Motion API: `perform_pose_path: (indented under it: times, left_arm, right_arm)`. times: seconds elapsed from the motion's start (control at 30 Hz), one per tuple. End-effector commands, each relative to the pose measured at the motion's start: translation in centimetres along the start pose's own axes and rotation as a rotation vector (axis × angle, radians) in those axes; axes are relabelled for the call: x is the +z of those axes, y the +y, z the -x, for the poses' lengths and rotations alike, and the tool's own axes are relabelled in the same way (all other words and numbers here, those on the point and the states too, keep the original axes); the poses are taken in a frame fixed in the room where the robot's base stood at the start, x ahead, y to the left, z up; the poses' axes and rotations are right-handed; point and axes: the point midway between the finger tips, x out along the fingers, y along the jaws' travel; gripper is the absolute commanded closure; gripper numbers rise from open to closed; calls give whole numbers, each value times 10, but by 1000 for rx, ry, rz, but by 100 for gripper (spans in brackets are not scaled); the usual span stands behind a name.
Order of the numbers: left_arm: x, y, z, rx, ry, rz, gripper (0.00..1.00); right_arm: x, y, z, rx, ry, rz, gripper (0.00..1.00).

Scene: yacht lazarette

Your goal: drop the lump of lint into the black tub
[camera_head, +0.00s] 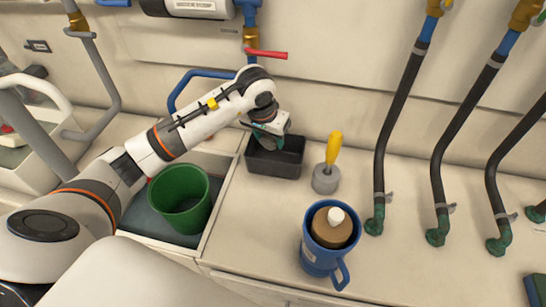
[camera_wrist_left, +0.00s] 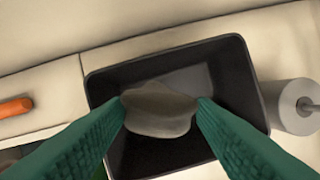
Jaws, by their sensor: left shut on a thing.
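The black tub (camera_head: 274,162) stands on the bench top against the back wall in the head view. It also shows in the left wrist view (camera_wrist_left: 240,75), with the lump of lint (camera_wrist_left: 160,111) in front of it. The lint is a greyish, flattened soft lump. My left gripper (camera_head: 268,140) is over the tub. In the left wrist view its green fingers (camera_wrist_left: 160,115) are shut on the lint, one on each side, with the tub's inside beyond. The lint is hard to make out in the head view. My right gripper is not in view.
A grey holder (camera_head: 326,179) with a yellow-handled tool stands just right of the tub. A blue mug (camera_head: 322,262) holding a brown thing is nearer. A green bucket (camera_head: 180,222) sits lower left. Black hoses (camera_head: 400,120) run down at the right.

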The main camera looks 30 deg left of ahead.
Motion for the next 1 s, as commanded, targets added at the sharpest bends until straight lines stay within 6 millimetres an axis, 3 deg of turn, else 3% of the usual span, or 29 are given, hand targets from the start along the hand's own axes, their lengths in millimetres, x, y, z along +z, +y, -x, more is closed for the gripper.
perform_pose_path:
  times: [0.03, 0.07, 0.2, 0.57, 0.67, 1.0]
  left_arm:
    - [0, 0, 0, 0, 0, 0, 73]
    - [0, 0, 0, 0, 0, 0, 46]
    - [0, 0, 0, 0, 0, 0, 24]
    - [1, 0, 5, 1, -2, 1, 24]
    - [2, 1, 19, 1, -5, 0, 24]
    - [1, 0, 89, 1, -5, -1, 24]
  right_arm:
    - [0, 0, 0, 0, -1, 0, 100]
    - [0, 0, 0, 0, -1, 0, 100]
    - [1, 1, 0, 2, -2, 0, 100]
    - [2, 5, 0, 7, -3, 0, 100]
    - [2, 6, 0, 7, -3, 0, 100]
    - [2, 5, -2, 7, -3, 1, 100]
